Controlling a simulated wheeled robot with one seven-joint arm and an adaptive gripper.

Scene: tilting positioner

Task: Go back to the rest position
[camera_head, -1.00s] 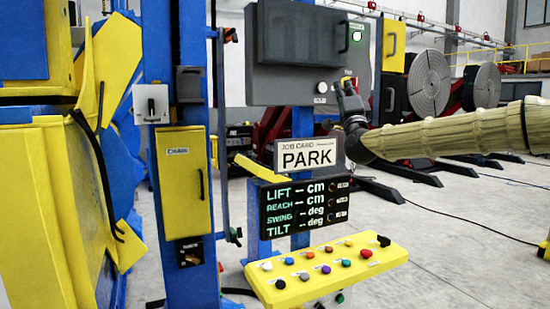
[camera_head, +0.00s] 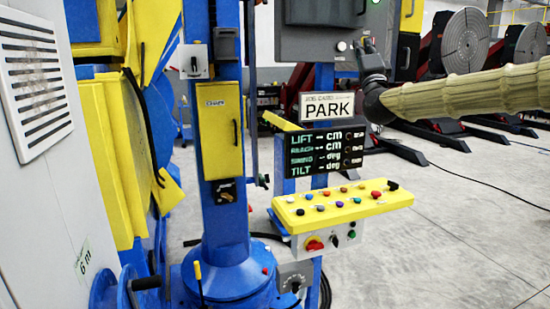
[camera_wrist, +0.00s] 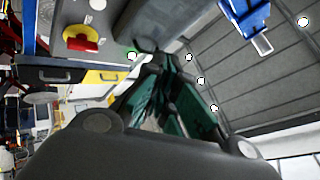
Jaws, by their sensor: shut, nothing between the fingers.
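My gripper (camera_head: 367,46) is shut and empty. In the head view it points up beside the lower right part of the dark grey control cabinet (camera_head: 310,40), at the end of my beige-sleeved arm. In the wrist view my gripper (camera_wrist: 150,50) shows its dark fingers close together, with a grey surface just beyond the tips. Whether it touches the cabinet I cannot tell. A card reading PARK (camera_head: 328,107) stands below it, above a black display (camera_head: 325,151) with LIFT, REACH, SWING and TILT lines showing dashes.
A yellow button panel (camera_head: 342,205) juts out below the display. A blue column (camera_head: 225,130) with a yellow box (camera_head: 220,130) stands left of it. A grey vented cabinet (camera_head: 45,90) is at the far left. Open grey floor (camera_head: 450,230) lies at the right.

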